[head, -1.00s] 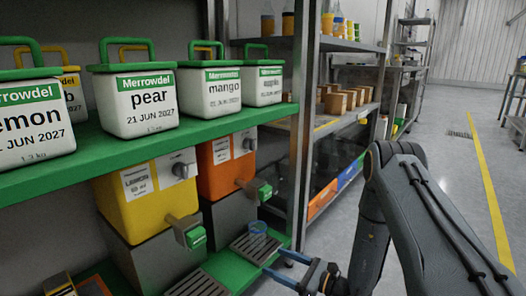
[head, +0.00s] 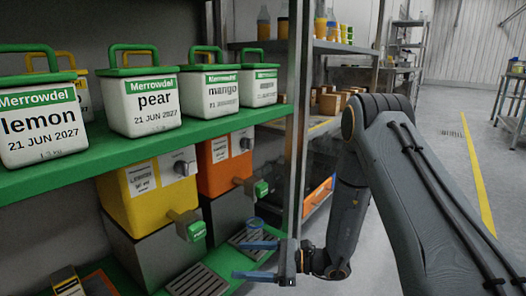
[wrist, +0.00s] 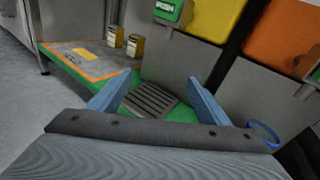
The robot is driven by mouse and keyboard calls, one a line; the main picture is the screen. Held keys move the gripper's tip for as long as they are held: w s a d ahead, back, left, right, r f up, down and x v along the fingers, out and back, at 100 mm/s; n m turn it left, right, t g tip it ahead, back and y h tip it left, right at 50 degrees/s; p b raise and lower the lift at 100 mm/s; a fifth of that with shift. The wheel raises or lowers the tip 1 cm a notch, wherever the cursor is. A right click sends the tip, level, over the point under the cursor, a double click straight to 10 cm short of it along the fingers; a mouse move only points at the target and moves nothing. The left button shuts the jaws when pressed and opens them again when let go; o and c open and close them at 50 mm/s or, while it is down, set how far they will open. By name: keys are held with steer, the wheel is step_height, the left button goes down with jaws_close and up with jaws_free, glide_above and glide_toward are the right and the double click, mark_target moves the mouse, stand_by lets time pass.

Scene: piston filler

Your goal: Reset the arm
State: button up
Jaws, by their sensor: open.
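My gripper (head: 256,260) has two blue fingers spread apart with nothing between them. In the head view it is in front of the lower green shelf, at the lower middle. In the wrist view my gripper (wrist: 158,98) points toward a dark drip grate (wrist: 150,101) on the green shelf. A blue-rimmed cup (head: 254,227) stands on the right grate, behind the gripper and apart from it. Its blue rim also shows at the right of the wrist view (wrist: 264,132).
A yellow filler (head: 150,190) and an orange filler (head: 222,165) stand over grates. White tubs, including pear (head: 152,103) and mango (head: 209,92), line the upper green shelf (head: 110,155). A metal post (head: 297,120) rises near my arm. Open floor (head: 440,150) lies right.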

steer(key=s+a+r+n+g+h, duration=0.2)
steer(key=s+a+r+n+g, duration=0.35)
steer(key=s+r, duration=0.3)
steer(key=s+d+r+n+g+h+p, duration=0.1)
steer(key=s+r+n+h, duration=0.45)
steer(key=s, duration=0.35)
steer(key=s+d+r+n+g+h+p, duration=0.15)
steer(key=s+r+n+h, duration=0.35)
steer(key=s, duration=0.5)
steer(key=s+d+r+n+t+h+p, duration=0.25)
steer(key=s+d+r+n+t, duration=0.3)
steer(key=n, duration=0.35)
steer(key=d+r+m+h+p, duration=0.1)
steer(key=d+r+m+p, duration=0.2)
steer(key=d+r+p, duration=0.7)
steer(key=d+r+m+p, duration=0.3)
steer(key=d+r+p, duration=0.8)
steer(key=r+p, duration=0.8)
steer(key=p, duration=0.8)
steer(key=shift+w+d+m+h, duration=0.15)
steer(key=shift+d+m+h, duration=0.1)
steer(key=shift+m+h, duration=0.15)
